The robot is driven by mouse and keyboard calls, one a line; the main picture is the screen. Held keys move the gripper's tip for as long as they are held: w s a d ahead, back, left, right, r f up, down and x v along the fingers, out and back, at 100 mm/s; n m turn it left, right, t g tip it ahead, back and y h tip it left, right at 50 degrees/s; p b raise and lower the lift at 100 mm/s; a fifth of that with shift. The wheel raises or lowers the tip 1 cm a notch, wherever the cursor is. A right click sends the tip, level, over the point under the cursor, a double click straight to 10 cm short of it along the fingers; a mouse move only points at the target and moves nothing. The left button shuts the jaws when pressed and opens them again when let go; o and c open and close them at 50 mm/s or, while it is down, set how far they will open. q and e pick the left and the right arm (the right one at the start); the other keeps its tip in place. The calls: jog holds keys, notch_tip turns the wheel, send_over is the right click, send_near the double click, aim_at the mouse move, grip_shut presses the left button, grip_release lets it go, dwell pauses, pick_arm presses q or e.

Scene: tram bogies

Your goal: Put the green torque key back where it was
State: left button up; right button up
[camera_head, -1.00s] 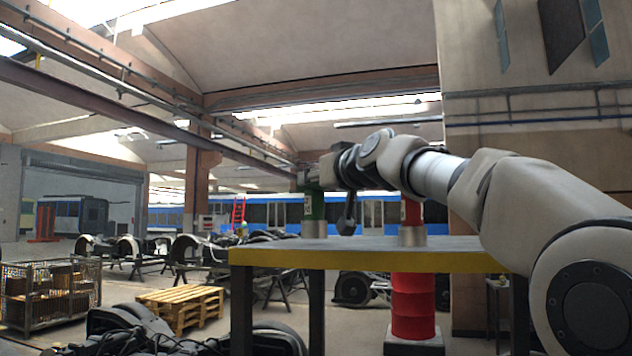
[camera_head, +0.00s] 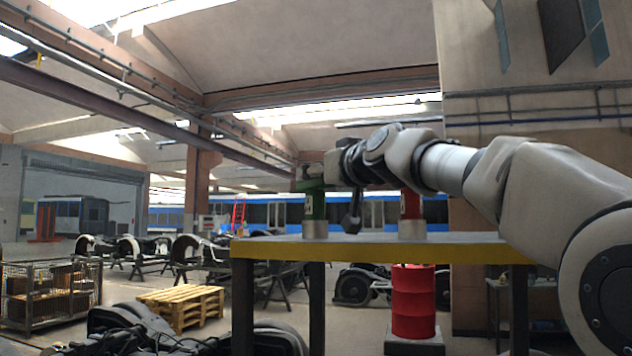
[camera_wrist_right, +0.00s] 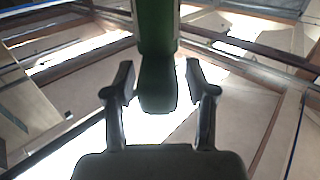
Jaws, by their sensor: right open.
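The green torque key (camera_head: 315,208) stands upright on the table (camera_head: 375,250), with a grey cylindrical base at its foot. My right arm comes in from the right, and its wrist is beside the top of the key. In the right wrist view my right gripper (camera_wrist_right: 160,88) is open, with one finger on each side of the key's green end (camera_wrist_right: 157,65). Gaps show between the fingers and the green part. In the head view the fingertips are hard to make out. My left gripper is not in view.
A red tool (camera_head: 411,212) with a grey base stands on the table to the right of the green one, below my forearm. A red drum (camera_head: 413,300) stands under the table. A pallet (camera_head: 182,303) and a wire crate (camera_head: 48,295) are at the left.

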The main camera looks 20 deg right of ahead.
jog(key=s+d+b, duration=0.2)
jog(key=s+b, duration=0.7)
jog(key=s, duration=0.1)
jog(key=shift+s, duration=0.35)
jog(key=shift+w, duration=0.15)
jog(key=shift+f, duration=0.1)
dwell(0.3)
